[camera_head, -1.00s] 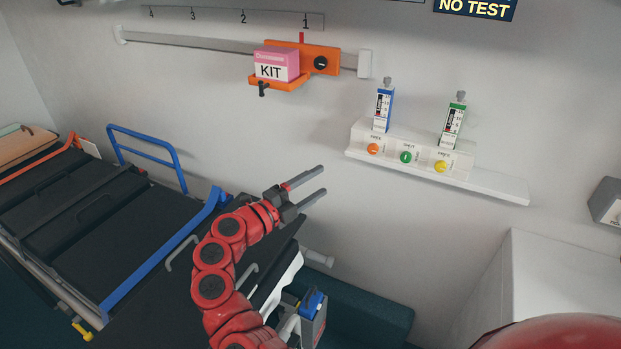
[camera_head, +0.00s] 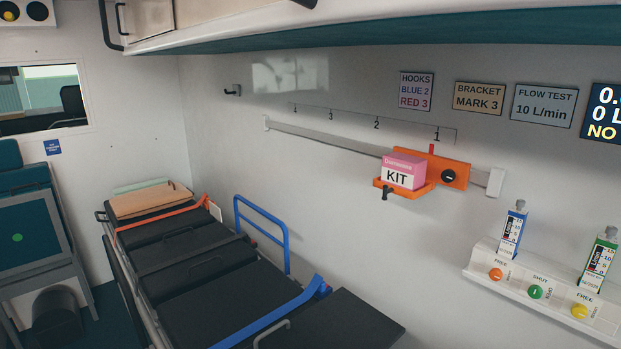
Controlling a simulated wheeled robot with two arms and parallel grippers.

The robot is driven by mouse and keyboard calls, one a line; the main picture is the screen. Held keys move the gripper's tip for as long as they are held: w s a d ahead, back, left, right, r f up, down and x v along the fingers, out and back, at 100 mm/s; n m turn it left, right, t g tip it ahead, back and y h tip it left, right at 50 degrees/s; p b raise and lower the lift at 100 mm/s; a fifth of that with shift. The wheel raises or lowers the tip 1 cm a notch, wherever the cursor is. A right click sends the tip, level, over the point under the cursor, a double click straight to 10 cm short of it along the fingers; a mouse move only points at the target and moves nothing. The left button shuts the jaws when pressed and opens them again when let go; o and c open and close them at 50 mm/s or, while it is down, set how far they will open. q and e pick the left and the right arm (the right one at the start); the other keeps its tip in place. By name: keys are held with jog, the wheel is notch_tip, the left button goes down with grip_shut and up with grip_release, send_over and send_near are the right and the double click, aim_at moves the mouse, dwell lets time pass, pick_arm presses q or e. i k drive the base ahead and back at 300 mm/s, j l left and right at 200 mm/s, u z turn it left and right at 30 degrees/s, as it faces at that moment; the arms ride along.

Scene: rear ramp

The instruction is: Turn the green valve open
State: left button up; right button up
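The green valve (camera_head: 535,292) is a small round knob in the middle of a white wall panel (camera_head: 482,262) at the lower right. The word SHUT is above it and OPEN is beside it. An orange knob (camera_head: 495,274) sits to its left and a yellow knob (camera_head: 579,311) to its right. A blue flowmeter (camera_head: 512,232) and a green flowmeter (camera_head: 599,262) stand on the panel. Neither of my grippers shows in this view.
A pink KIT box (camera_head: 404,171) sits on an orange bracket (camera_head: 455,174) on a wall rail (camera_head: 330,138). An overhead cabinet (camera_head: 400,30) spans the top.

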aim_at(534, 292)
jog(key=z, duration=1.4)
